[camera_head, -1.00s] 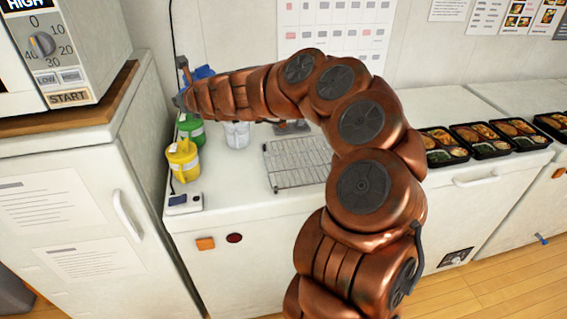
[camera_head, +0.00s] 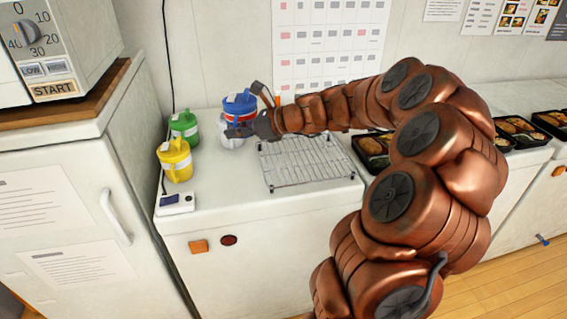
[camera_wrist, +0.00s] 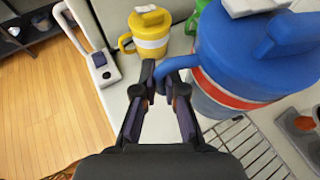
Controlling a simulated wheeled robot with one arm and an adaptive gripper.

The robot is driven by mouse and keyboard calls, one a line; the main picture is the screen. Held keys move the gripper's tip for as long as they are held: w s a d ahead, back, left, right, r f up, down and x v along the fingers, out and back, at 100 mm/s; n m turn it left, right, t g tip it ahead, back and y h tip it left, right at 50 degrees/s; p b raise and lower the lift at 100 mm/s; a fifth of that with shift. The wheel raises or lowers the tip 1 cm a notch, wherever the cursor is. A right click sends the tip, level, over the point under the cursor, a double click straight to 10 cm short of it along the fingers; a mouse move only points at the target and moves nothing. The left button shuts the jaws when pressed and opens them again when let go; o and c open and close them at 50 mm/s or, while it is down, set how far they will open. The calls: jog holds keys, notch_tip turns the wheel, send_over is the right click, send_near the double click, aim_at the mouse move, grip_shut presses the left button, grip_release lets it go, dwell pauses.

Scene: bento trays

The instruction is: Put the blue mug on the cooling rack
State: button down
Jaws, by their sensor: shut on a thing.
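The blue mug (camera_head: 240,104), with a blue lid and a red band, is upright at the back of the white counter in the head view. It looms large at right in the wrist view (camera_wrist: 235,55). My gripper (camera_wrist: 162,82) is shut on its handle, at the mug's left in the wrist view. I cannot tell how far its base is off the counter. The wire cooling rack (camera_head: 310,181) lies empty on the counter, right of the mug; part of it shows below the mug in the wrist view (camera_wrist: 240,142).
A green mug (camera_head: 186,127) and a yellow mug (camera_head: 174,164) stand to the left, with a small white device (camera_head: 175,203) in front. Black bento trays (camera_head: 515,129) line the right. A microwave (camera_head: 62,58) stands far left.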

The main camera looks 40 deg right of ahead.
jog(key=s+d+f+n+g+y+b, duration=0.1)
jog(key=s+f+n+g+y+b, duration=0.1)
jog(key=s, duration=0.8)
jog(key=s+f+n+g+y+b, duration=0.1)
jog(key=s+f+n, duration=0.15)
jog(key=s, duration=0.85)
jog(key=shift+m, duration=0.45)
jog(key=w+d+p, duration=0.1)
jog(key=w+d, duration=0.2)
jog(key=w, duration=0.1)
jog(key=w+d+f, duration=0.1)
jog(key=w+d, duration=0.2)
jog(key=w, duration=0.1)
jog(key=w+d+p, duration=0.1)
jog(key=w+d, duration=0.3)
jog(key=shift+w+d+f+p, duration=0.1)
jog(key=shift+w+f+p, duration=0.2)
jog(key=shift+w, duration=0.1)
jog(key=shift+f+p, duration=0.3)
jog(key=shift+f, duration=1.5)
jog(key=shift+f, duration=0.1)
jog(key=c, duration=1.2)
grip_release()
jog(key=shift+c, duration=0.2)
